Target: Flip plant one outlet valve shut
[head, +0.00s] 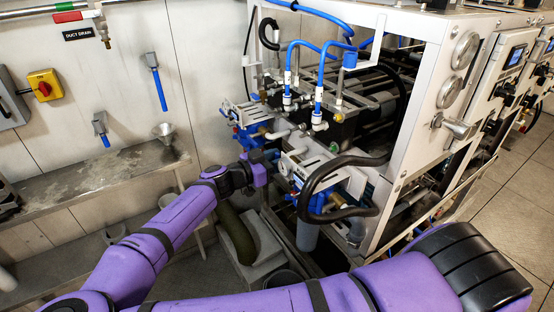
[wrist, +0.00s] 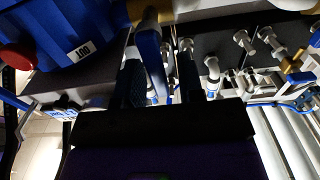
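In the wrist view, a blue lever handle (wrist: 153,62) on a brass valve body (wrist: 146,16) lies between the two dark fingers of my gripper (wrist: 160,68). It looks like the outlet valve beside the blue housing with an upside-down "OUT" label (wrist: 83,50). The fingers are apart, one on each side of the lever, with gaps visible; I cannot tell whether either touches it. In the head view, my gripper (head: 268,164) is at the lower left front of the machine frame, and its fingertips and the lever are hard to make out there.
The white-framed machine (head: 395,165) has blue hoses and a thick black hose (head: 335,165) right of my gripper. A steel shelf (head: 105,175) runs along the left wall. In the wrist view, several pale fittings (wrist: 243,40) and a red knob (wrist: 18,58) are close by.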

